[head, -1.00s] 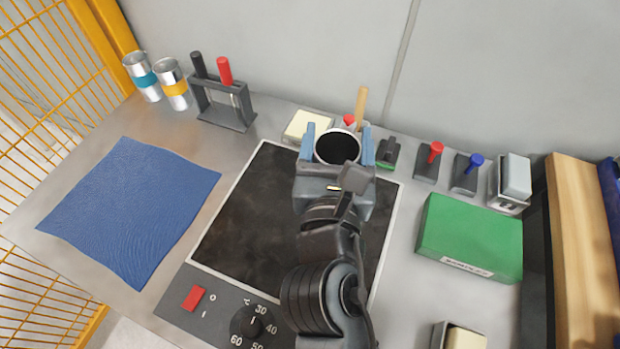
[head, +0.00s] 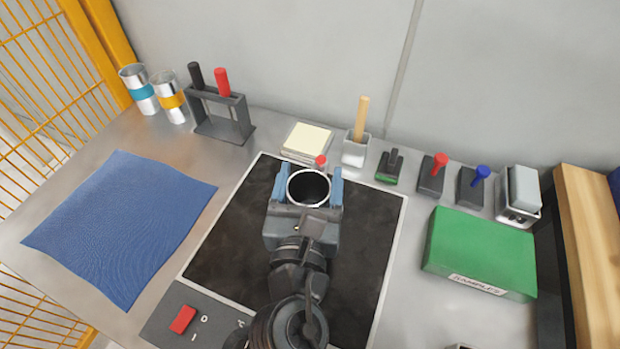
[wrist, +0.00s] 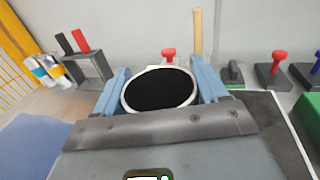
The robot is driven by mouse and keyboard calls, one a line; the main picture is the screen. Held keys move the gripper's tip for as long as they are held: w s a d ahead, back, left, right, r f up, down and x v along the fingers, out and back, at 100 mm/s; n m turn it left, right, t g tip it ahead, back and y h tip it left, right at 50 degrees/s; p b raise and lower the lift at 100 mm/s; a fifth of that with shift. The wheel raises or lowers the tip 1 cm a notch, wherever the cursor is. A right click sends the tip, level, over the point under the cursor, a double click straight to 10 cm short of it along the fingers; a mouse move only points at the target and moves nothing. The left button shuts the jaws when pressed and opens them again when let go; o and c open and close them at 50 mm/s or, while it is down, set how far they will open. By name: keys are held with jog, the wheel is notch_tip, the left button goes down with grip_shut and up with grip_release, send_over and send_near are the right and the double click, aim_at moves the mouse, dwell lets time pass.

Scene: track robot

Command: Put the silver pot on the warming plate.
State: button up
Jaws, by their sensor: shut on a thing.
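The silver pot (head: 307,174) has a bright round rim and a dark inside. My gripper (head: 308,186) is shut on it, with one blue finger on each side. In the wrist view the pot (wrist: 158,68) sits between the fingers of my gripper (wrist: 160,90), its rim roughly level. The warming plate (head: 358,243) is a large black square with a pale border, and the pot is over its far part in the head view. I cannot tell whether the pot's base touches the plate. A red knob (head: 320,161) shows just behind the pot.
A pad of pale notes (head: 307,138), a white holder with a wooden stick (head: 354,152) and several stamps line the back. A green box (head: 480,250) stands right, a blue cloth (head: 120,225) lies left. A red switch (head: 183,319) is at the plate's front.

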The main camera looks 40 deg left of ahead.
jog(key=o, duration=1.1)
jog(key=shift+f, duration=0.1)
jog(key=shift+r, duration=0.2)
jog(key=v, duration=1.2)
jog(key=shift+d+f+b, duration=0.1)
jog(key=shift+b, duration=0.3)
